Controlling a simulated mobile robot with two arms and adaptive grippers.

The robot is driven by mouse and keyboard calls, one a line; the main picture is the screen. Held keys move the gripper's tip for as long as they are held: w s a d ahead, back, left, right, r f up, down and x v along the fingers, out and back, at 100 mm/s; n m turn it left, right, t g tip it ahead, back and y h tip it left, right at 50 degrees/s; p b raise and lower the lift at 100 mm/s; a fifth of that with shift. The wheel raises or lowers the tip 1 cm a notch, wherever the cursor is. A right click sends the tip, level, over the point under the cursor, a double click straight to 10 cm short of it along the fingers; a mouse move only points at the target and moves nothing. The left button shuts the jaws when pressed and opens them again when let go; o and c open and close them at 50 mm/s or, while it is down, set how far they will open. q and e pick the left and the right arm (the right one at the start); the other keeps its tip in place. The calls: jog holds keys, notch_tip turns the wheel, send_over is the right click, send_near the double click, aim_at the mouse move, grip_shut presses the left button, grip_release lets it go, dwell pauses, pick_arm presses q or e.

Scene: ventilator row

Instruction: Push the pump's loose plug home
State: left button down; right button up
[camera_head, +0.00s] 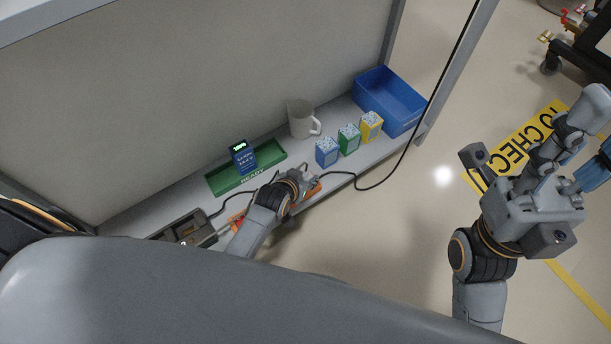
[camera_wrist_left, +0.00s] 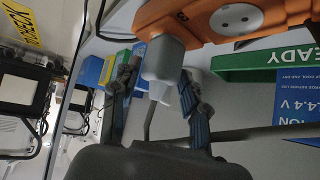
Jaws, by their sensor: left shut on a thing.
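The grey plug (camera_wrist_left: 165,58) sits between the two fingers of my left gripper (camera_wrist_left: 160,88), which is shut on it in the left wrist view. The plug's upper end meets the orange socket block (camera_wrist_left: 195,18); I cannot tell how deep it sits. A round white socket face (camera_wrist_left: 237,18) shows beside it on the block. In the head view my left gripper (camera_head: 303,182) is low at the shelf's front edge, covering the plug and part of the orange block (camera_head: 312,192). My right gripper (camera_head: 530,205) is off to the right over the floor; its jaw state is unclear.
A green READY tray (camera_head: 215,182) holds a blue device (camera_head: 242,157). A mug (camera_head: 301,118), blue, green and yellow boxes (camera_head: 348,138) and a blue bin (camera_head: 390,100) stand along the shelf. A dark cable (camera_head: 385,183) loops over the front edge.

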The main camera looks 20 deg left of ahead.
pick_arm(q)
jog(key=shift+f, duration=0.1)
jog(key=c, duration=0.6)
grip_release()
jog(key=shift+f, duration=0.1)
jog(key=v, duration=1.2)
